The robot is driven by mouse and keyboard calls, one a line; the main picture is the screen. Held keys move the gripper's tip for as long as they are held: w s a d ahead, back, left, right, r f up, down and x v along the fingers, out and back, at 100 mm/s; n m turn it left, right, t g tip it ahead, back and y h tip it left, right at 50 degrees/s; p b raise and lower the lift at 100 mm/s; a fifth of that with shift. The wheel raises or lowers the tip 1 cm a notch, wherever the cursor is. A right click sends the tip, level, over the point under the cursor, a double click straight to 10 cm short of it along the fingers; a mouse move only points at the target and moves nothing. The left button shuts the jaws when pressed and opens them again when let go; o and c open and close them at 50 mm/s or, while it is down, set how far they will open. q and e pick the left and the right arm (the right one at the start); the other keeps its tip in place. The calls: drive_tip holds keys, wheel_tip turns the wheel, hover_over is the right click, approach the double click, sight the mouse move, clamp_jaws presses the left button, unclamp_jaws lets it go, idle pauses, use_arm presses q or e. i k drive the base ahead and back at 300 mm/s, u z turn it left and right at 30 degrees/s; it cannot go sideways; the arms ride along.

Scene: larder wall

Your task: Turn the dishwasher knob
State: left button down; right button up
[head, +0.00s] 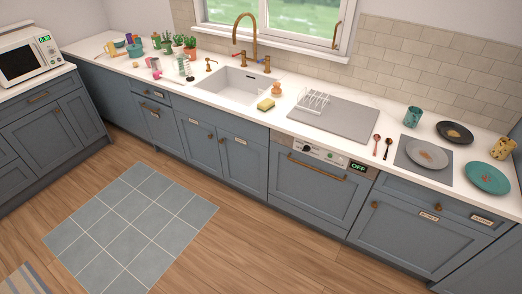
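The dishwasher (316,195) is built into the counter run, right of the sink. It has a blue-grey front, a long brass handle (316,167) and a light control panel above it. A small round dark knob (328,155) seems to sit near the middle of the panel, but it is too small to show its setting clearly. A dark display (359,166) at the panel's right end reads OFF in green. The dishwasher door is shut. Neither of my grippers is in view.
Above is a white counter with a sink (232,84), a grey drying mat (350,119) with a rack, plates, spoons and cups. A microwave (28,60) stands far left. A tiled grey mat (130,225) lies on the wooden floor. Floor before the dishwasher is clear.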

sight(306, 148)
drive_tip(key=u, duration=1.3)
drive_tip(key=i, duration=2.05)
drive_tip(key=z, duration=2.1)
